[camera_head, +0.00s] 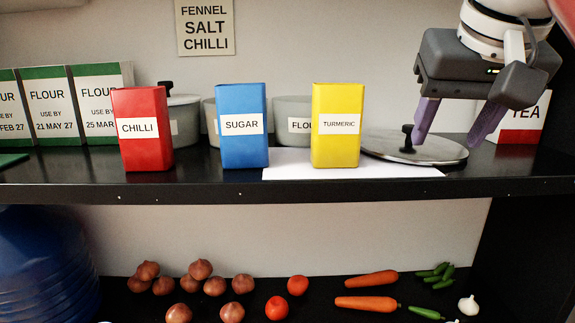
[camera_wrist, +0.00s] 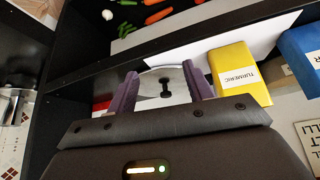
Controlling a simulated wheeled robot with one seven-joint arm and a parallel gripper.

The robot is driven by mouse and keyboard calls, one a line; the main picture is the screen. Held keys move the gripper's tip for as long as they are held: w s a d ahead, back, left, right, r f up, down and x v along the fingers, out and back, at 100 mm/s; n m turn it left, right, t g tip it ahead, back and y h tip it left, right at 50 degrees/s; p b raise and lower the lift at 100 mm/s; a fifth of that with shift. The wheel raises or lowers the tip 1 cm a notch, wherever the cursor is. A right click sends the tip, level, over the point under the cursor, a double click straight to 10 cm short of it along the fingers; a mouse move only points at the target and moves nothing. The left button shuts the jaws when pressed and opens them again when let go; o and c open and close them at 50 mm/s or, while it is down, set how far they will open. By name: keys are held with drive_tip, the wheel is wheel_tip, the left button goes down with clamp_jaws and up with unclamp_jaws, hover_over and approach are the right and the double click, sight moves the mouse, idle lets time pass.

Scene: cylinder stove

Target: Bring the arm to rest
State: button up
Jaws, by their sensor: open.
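My gripper (camera_head: 449,122) is open and empty at the right of the upper shelf, its two purple fingers pointing down. In the head view it hangs in front of and above a round metal lid with a black knob (camera_head: 415,153), which lies on the shelf. In the wrist view the purple fingers (camera_wrist: 160,92) stand apart, with the lid (camera_wrist: 171,86) showing between them. The yellow turmeric box (camera_head: 336,126) stands upright to the left of the gripper, apart from it. It also shows in the wrist view (camera_wrist: 237,72).
A blue sugar box (camera_head: 242,150) and a red chilli box (camera_head: 146,153) stand further left. A white sheet (camera_head: 290,169) lies under the turmeric box. A tea box (camera_head: 518,138) is behind the gripper. Flour packs (camera_head: 47,112) stand at left. Vegetables (camera_head: 366,303) lie on the lower shelf.

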drive_tip(key=s+a+f, duration=0.1)
drive_tip(key=s+f, duration=0.2)
drive_tip(key=f, duration=1.4)
drive_tip(key=s+a+f+n, duration=0.1)
drive_tip(key=s+a+f, duration=0.1)
drive_tip(key=f, duration=1.6)
drive_tip(key=shift+s+f+g+y, duration=0.25)
drive_tip(key=shift+s+g+y, duration=0.15)
